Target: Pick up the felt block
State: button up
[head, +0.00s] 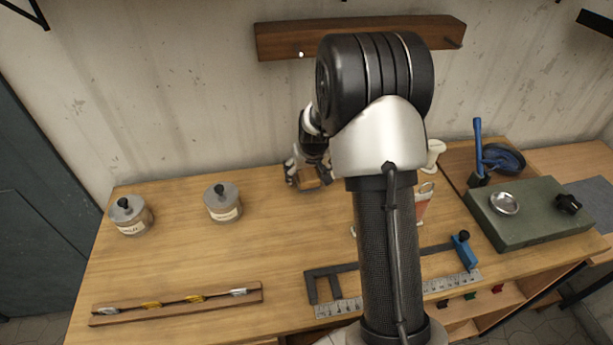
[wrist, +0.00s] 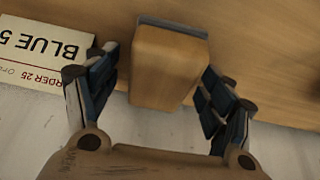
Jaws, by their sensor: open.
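The felt block (wrist: 168,62) is a tan wooden block with a grey layer along one end. In the wrist view it lies between the two open fingers of my gripper (wrist: 158,100), with a gap on both sides. In the head view the block (head: 308,181) shows as a small brown piece at the back of the bench, and my gripper (head: 308,172) is at it. My arm hides part of the bench there.
A card reading "BLUE 5" (wrist: 42,52) lies beside the block. Two lidded jars (head: 131,217) (head: 223,203) stand to the left. A wooden rack (head: 178,303) lies at front left. A green slab (head: 530,222) is at right. A wall shelf (head: 285,40) is above.

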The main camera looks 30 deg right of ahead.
aim_at(306, 171)
jog(key=shift+c, duration=0.4)
jog(key=c, duration=1.1)
notch_tip(306, 171, up, 10)
jog(key=p, duration=0.3)
jog(key=shift+r+p, duration=0.25)
jog(key=shift+p, duration=0.15)
